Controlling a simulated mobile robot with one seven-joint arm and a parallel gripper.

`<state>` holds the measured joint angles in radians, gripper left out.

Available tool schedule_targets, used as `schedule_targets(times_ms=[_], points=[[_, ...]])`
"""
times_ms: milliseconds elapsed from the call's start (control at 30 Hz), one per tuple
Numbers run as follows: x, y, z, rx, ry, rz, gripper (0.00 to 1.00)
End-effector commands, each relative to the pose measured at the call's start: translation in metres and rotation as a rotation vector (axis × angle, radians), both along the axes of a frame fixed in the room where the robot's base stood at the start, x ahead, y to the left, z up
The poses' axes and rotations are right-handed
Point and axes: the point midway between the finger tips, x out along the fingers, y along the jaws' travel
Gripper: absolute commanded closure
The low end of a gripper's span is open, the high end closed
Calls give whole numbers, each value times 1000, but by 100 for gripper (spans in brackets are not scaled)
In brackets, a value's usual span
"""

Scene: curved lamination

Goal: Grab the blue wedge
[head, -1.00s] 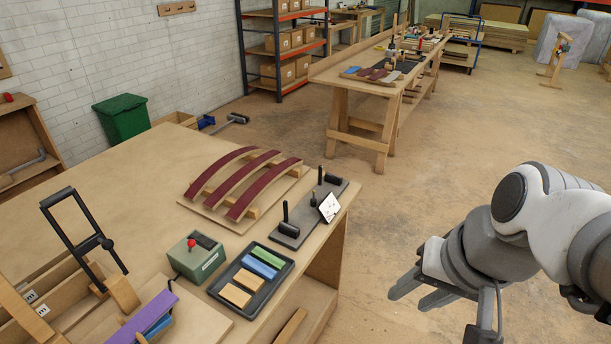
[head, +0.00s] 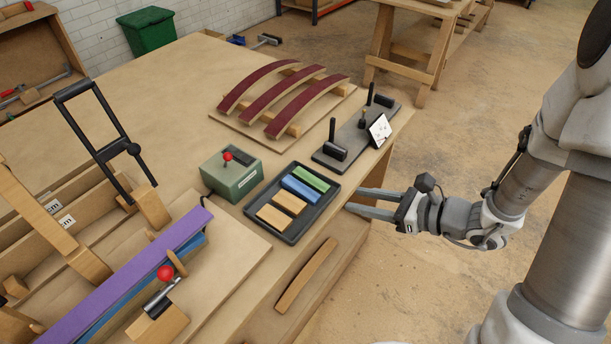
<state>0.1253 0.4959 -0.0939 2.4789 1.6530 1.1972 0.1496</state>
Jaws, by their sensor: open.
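The blue wedge (head: 300,190) is a flat blue block in a dark tray (head: 258,228) near the right edge of the workbench. It lies between a green block (head: 311,178) and two tan wooden blocks (head: 281,208). My gripper (head: 358,203) is just right of the tray, past the bench edge in the picture. Its two fingers point left toward the tray, apart and empty. The blue wedge is in full view and the gripper does not touch it.
A green-grey box with a red knob (head: 231,173) stands left of the tray. A dark plate with black posts (head: 357,138) lies behind it. Curved maroon strips (head: 285,97) rest farther back. A purple strip (head: 140,265) lies in a fixture at left.

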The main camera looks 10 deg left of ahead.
Motion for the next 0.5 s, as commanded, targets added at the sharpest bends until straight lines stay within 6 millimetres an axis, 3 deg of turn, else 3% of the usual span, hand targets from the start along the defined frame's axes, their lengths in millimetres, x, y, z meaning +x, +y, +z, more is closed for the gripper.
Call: schedule_targets(times_ms=[167,500], points=[[9,4,-15,20,32,-49,57],[32,65,-43,19,32,-45,57]])
